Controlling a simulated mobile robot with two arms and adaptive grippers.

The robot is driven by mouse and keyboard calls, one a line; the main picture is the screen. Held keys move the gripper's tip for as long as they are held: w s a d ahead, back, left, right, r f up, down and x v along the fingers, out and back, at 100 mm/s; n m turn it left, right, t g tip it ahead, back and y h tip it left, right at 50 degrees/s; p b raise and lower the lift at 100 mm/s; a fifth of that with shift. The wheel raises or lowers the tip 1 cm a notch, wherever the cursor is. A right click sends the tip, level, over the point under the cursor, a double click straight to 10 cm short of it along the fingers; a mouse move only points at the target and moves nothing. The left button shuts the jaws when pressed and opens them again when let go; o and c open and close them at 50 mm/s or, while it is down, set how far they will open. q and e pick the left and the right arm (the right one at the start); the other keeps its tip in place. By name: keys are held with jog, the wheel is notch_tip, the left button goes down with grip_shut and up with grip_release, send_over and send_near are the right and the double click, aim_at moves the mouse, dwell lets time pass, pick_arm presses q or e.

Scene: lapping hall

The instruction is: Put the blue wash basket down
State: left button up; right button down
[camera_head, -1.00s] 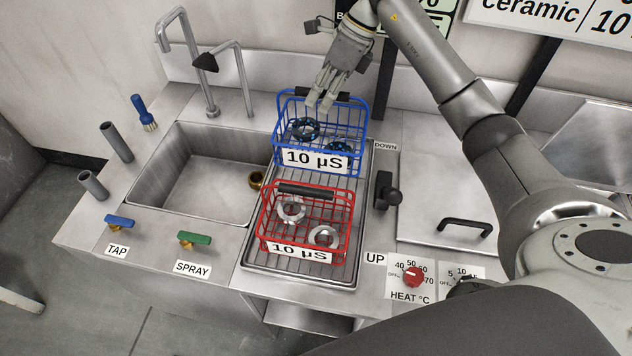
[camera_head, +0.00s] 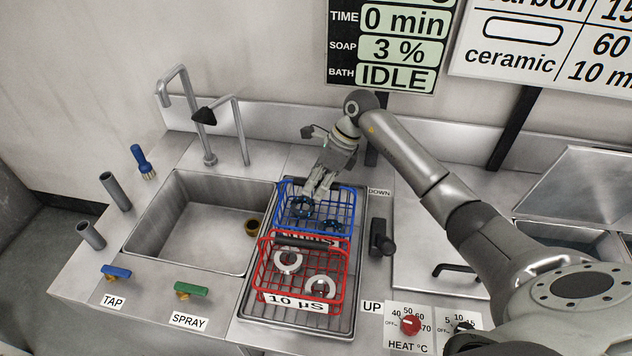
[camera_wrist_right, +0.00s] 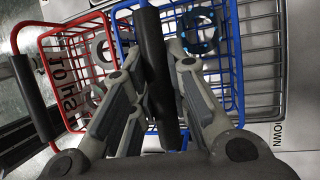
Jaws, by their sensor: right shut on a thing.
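The blue wash basket (camera_head: 345,212) is upright over the back part of the ribbed drain tray (camera_head: 352,318), right behind the red basket (camera_head: 343,278). Dark rings (camera_wrist_right: 201,30) lie in it. Its front label is mostly hidden by the red basket. I cannot tell whether its base touches the tray. My right gripper (camera_head: 317,196) reaches down from behind and is shut on the basket's black handle, which shows between the fingers in the wrist view (camera_wrist_right: 157,75). The red basket stands on the front of the tray with pale rings (camera_head: 288,262) inside. My left gripper is not in view.
A sink (camera_head: 190,225) with two spouts (camera_head: 185,105) behind it is left of the tray. A black lever (camera_head: 381,240) marked UP and DOWN stands close on the right. Blue and green taps (camera_head: 190,289) are at the front. A status board (camera_head: 392,45) reads IDLE.

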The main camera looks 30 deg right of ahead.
jog(key=c, duration=1.4)
grip_release()
jog(key=shift+r, duration=0.2)
jog(key=shift+b+v, duration=1.55)
jog(key=shift+v, duration=4.35)
